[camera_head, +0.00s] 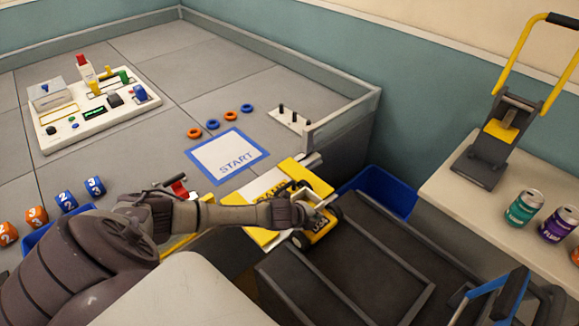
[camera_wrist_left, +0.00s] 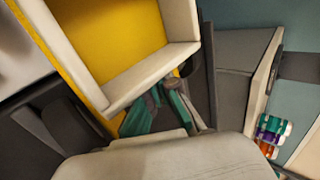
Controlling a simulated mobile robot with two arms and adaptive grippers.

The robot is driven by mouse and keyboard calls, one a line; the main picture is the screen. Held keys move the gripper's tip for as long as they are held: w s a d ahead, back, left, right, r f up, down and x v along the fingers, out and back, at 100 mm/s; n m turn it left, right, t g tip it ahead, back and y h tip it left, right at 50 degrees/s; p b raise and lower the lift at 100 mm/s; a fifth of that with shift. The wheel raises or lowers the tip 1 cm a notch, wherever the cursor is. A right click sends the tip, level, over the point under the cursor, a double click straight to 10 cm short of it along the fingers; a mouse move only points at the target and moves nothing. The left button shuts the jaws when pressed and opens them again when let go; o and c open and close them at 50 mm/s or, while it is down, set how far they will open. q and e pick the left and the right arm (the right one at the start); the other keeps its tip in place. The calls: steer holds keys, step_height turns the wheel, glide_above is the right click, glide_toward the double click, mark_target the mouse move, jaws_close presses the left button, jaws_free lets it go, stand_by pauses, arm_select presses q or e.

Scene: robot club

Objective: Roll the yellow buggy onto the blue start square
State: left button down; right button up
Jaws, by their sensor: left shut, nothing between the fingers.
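The yellow buggy (camera_head: 320,226) has dark wheels and sits at the edge of the grey floor area, beside a dark ribbed surface. The blue start square (camera_head: 227,156), a white panel with a blue border and the word START, lies flat up and left of it. My left gripper (camera_head: 318,208) is shut and empty, right at the buggy, and hides part of it. In the left wrist view my fingertips (camera_wrist_left: 158,108) are close together beside a yellow surface with a white rim (camera_wrist_left: 150,75). I cannot tell whether they touch it.
A yellow and white piece (camera_head: 262,190) lies between the square and the buggy. Several rings (camera_head: 213,124) and a white peg board (camera_head: 289,120) lie beyond the square. A control panel (camera_head: 90,105) stands at left. A blue bin (camera_head: 378,192) is right of the low wall.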

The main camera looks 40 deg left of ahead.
arm_select(q)
steer(key=shift+w+a+b, duration=0.1)
steer(key=shift+w+a, duration=0.05)
steer(key=shift+a, duration=0.95)
steer(key=shift+w+a+b, duration=0.1)
steer(key=shift+w+a, duration=0.1)
steer(key=shift+a, duration=0.95)
steer(key=shift+w+a+b, duration=0.1)
steer(key=shift+w+a, duration=0.05)
steer(key=shift+a, duration=0.95)
steer(key=shift+w+a+b, duration=0.2)
steer(key=shift+a+b, duration=0.2)
steer(key=shift+a, duration=0.95)
steer(key=shift+w+a+b, duration=0.15)
steer(key=shift+a+b, duration=0.25)
steer(key=shift+a, duration=0.95)
